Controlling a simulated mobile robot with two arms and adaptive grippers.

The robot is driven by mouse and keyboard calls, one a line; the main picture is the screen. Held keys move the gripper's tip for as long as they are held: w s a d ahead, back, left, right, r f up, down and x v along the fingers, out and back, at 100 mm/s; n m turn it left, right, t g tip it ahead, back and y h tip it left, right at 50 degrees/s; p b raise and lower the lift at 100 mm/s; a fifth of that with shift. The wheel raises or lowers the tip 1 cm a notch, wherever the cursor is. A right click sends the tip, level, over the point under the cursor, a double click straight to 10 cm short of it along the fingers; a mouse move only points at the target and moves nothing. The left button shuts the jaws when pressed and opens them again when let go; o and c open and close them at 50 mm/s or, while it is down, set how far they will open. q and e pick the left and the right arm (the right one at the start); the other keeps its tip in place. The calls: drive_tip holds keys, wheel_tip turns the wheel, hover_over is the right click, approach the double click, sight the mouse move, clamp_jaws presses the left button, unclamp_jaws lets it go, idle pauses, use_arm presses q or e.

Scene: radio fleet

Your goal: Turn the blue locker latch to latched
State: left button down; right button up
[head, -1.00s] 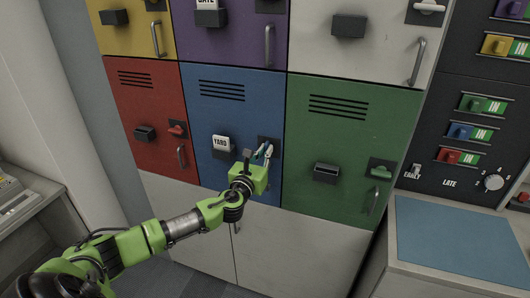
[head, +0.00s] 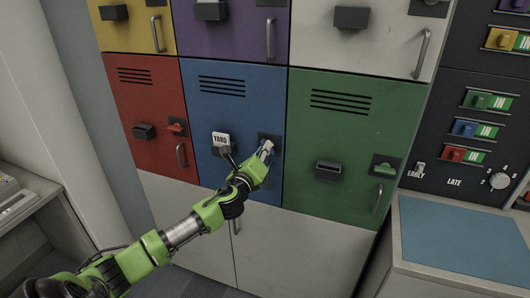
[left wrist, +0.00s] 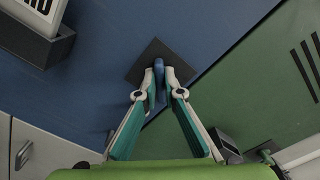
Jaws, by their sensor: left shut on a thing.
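The blue locker (head: 232,110) is closed, in the lower row between the red and green lockers. Its blue latch (left wrist: 159,72) sits on a dark square plate (left wrist: 145,55) in the left wrist view. My left gripper (left wrist: 160,90) has its fingertips on both sides of the latch knob and is shut on it. In the head view my left gripper (head: 265,150) covers the latch, and only the plate's upper part (head: 271,137) shows. The latch's angle is hard to read behind the fingers. My right gripper is not in view.
A YARD card (head: 221,140) stands in a dark holder on the blue door. The red latch (head: 176,127) and green latch (head: 385,169) are on neighbouring lockers. A counter with a blue mat (head: 435,235) stands at the right, below a dark switch panel.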

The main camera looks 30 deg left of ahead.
use_arm(q)
drive_tip(key=shift+a+f+n+b, duration=0.1)
drive_tip(key=shift+n+b, duration=0.3)
drive_tip(key=shift+n, duration=1.9)
drive_tip(key=shift+f+n+b, duration=0.1)
drive_tip(key=shift+n+b, duration=0.25)
drive_tip(key=shift+n, duration=1.95)
drive_tip(key=c, duration=2.2)
unclamp_jaws()
drive_tip(key=shift+o, duration=0.2)
drive_tip(key=v, duration=1.2)
drive_tip(key=shift+f, duration=0.15)
